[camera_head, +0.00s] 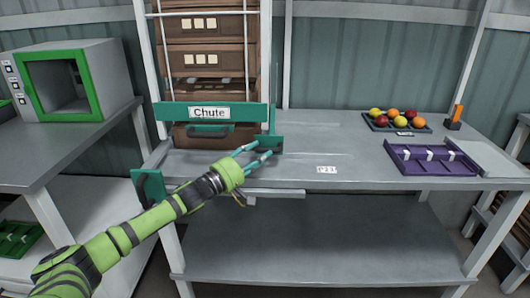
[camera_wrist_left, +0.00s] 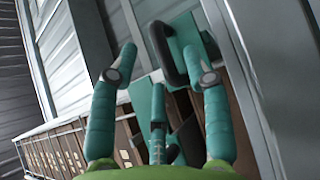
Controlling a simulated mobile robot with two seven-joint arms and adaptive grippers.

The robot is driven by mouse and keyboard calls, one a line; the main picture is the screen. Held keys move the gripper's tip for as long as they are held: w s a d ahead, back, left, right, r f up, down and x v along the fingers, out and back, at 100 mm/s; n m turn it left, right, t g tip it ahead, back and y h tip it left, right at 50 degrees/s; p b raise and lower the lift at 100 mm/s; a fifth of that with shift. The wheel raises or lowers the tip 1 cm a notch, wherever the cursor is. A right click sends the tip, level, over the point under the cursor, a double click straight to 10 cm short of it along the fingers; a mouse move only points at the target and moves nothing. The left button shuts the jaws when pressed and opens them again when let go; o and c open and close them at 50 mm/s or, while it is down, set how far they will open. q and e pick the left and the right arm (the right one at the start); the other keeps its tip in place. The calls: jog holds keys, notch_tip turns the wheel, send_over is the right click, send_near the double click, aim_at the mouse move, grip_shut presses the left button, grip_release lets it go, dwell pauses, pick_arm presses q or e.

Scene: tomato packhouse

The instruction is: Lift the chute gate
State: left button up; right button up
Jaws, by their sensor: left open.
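In the left wrist view the black handle (camera_wrist_left: 166,55) shows on a teal plate (camera_wrist_left: 190,45), ahead of and between the fingertips. My left gripper (camera_head: 260,152) is open and empty, close to this handle; contact cannot be told. My right gripper is not in view.
A grey bench top (camera_head: 300,165) is mostly clear in the middle. A tray of colored tomatoes (camera_head: 397,123) and a purple tray (camera_head: 432,160) lie at its right. A green-framed box machine (camera_head: 70,80) stands on a left table. White posts flank the chute.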

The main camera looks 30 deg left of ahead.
pick_arm(q)
jog(key=shift+x, duration=1.4)
jog(key=shift+c, duration=0.4)
jog(key=shift+r, duration=0.1)
grip_shut()
